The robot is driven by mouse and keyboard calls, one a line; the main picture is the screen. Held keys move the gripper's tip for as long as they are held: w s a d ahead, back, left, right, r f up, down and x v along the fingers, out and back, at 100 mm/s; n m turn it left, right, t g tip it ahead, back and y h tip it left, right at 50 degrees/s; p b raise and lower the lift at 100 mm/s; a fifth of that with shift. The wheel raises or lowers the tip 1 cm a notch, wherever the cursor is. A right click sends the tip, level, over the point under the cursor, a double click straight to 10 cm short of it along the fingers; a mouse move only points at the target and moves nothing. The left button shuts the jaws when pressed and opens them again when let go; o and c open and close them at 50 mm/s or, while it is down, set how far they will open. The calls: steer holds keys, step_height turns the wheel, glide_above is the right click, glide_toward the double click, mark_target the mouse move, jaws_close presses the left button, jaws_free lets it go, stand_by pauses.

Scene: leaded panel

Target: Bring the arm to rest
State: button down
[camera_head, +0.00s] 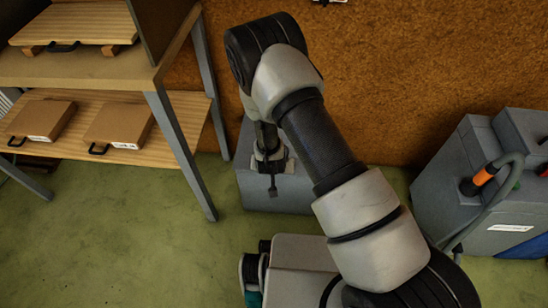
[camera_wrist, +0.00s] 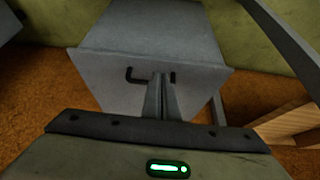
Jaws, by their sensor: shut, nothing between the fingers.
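My gripper (camera_head: 273,191) hangs at the end of my bent arm, pointing down in front of a grey box in the head view. In the wrist view its two narrow fingers (camera_wrist: 161,78) are together with nothing between them. The grey box (camera_head: 300,195) stands on the floor against the brown wall; part of it is hidden behind my arm and gripper. A grey box with a black handle (camera_wrist: 133,76) also shows beyond the fingers in the wrist view. I cannot tell whether the fingers touch it.
A wooden shelf unit (camera_head: 190,130) with flat cases (camera_head: 118,124) stands at the left. A grey machine (camera_head: 450,180) with a hose and an orange grip (camera_head: 484,176) stands at the right. Green floor (camera_head: 110,235) is clear at the lower left.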

steer(key=s, duration=0.4)
steer(key=w+d+r+y, duration=0.1)
steer(key=w+d+r, duration=0.1)
steer(key=r, duration=1.3)
steer(key=w+d+r+y, duration=0.1)
steer(key=w+d+r, duration=0.1)
steer(key=r, duration=1.4)
steer(key=s+d+r, duration=0.4)
steer(key=r, duration=0.3)
steer(key=s+d+r, duration=0.4)
steer(key=s+r, duration=0.1)
steer(key=r, duration=0.2)
steer(key=s+d+r+h, duration=0.1)
steer(key=s+d+r, duration=0.25)
steer(key=s, duration=0.25)
steer(key=s+d+r+h, duration=0.1)
steer(key=s+d+r, duration=0.1)
steer(key=s+d, duration=0.3)
step_height(320, 180, up, 24)
steer(key=s+a+p, duration=0.1)
steer(key=p, duration=2.3)
steer(key=shift+s+a+p, duration=0.15)
steer(key=shift+s+p, duration=0.15)
